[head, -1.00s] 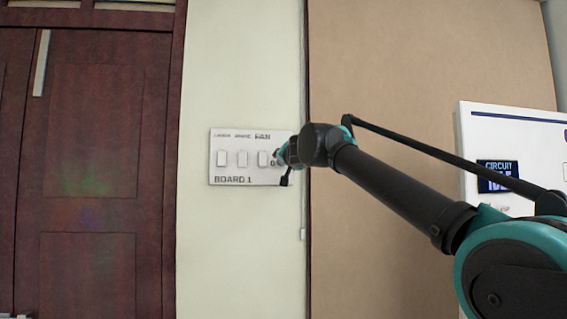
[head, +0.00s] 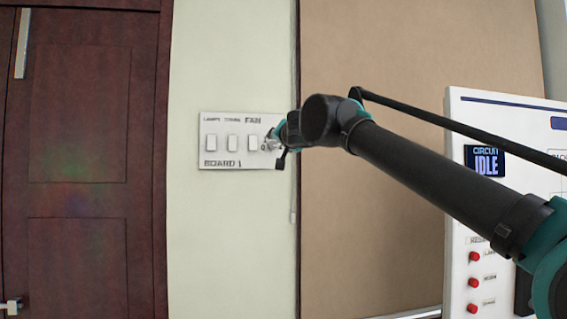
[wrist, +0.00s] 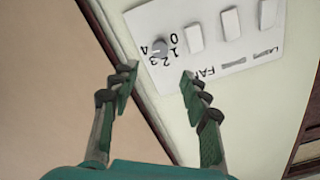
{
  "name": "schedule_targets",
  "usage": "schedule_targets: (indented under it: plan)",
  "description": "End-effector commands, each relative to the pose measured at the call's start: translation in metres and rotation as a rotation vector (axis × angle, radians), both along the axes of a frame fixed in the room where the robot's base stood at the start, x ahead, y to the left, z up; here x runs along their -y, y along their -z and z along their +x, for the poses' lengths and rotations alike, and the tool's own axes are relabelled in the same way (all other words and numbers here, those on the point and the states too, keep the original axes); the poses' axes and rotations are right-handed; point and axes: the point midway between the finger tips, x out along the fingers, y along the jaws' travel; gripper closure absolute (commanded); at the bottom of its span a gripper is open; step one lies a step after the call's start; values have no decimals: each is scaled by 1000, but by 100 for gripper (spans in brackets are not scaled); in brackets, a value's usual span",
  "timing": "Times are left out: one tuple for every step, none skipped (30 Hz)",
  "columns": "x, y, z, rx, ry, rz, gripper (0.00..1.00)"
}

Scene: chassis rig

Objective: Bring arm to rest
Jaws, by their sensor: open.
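My arm (head: 425,175) reaches from the right across the head view towards a white switch board (head: 224,163) labelled BOARD 1 on the wall. In the wrist view my gripper (wrist: 158,82) is open and empty, its two fingers apart below the board (wrist: 215,62). A grey knob (wrist: 160,47) with numbers around it shows just beyond the fingertips, not between them. In the head view the gripper end of the arm covers part of the board's right side and the knob area.
A brown panel (head: 370,245) stands right of the board. A dark wooden door (head: 85,120) is at the left.

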Motion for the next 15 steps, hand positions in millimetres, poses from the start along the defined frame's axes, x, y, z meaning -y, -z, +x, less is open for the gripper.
schedule_targets:
  plan:
    - [0,0,0,0,0,0,54]
    - [0,0,0,0,0,0,54]
    - [0,0,0,0,0,0,54]
    - [1,1,1,0,2,0,54]
    - [2,2,1,-1,5,-1,54]
    - [4,6,3,-3,13,-5,54]
    - [8,10,6,-5,24,-10,54]
    - [12,16,9,-7,39,-17,54]
    - [20,26,13,-13,63,-28,54]
    - [27,35,17,-19,84,-39,54]
    - [36,47,22,-27,109,-53,54]
    - [48,63,27,-40,143,-73,54]
    - [58,77,31,-52,170,-89,54]
    - [68,91,34,-66,197,-106,54]
    - [82,111,38,-87,232,-130,54]
